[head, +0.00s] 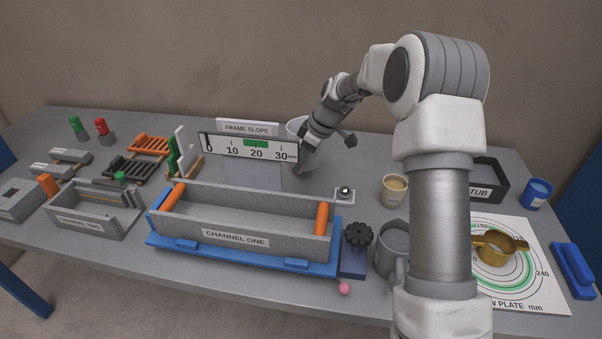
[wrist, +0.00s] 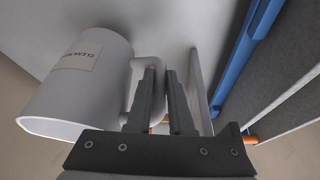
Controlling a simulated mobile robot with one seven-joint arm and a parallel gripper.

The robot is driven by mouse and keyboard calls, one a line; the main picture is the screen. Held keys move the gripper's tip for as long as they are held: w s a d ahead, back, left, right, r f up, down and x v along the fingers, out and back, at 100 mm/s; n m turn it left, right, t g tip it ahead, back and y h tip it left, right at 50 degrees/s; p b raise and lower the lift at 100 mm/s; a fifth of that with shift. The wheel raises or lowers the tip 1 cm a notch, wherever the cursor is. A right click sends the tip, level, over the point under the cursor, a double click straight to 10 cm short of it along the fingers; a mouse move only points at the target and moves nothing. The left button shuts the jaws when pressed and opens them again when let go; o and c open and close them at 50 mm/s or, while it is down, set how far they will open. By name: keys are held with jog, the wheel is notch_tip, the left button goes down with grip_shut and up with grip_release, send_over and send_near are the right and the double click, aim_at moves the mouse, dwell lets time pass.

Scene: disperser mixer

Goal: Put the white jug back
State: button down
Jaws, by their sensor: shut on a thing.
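The white jug (wrist: 85,85) lies to the left of my fingers in the wrist view, its label starting "CLEAN" and its open rim toward the lower left. My gripper (wrist: 162,75) is shut on its handle (wrist: 140,72). In the head view the white jug (head: 312,158) is at the back of the table, behind the frame slope gauge (head: 250,147) and partly hidden by my gripper (head: 300,168). I cannot tell whether its base touches the table.
The Channel One trough (head: 235,238) on its blue base stands in front of the gauge. A grey jug (head: 390,250), a beige cup (head: 393,190) and a black tub (head: 485,185) are to the right. Clear table (head: 340,175) lies right of the white jug.

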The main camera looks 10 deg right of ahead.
aim_at(301, 172)
jog(key=shift+f, duration=2)
jog(key=c, duration=0.8)
grip_release()
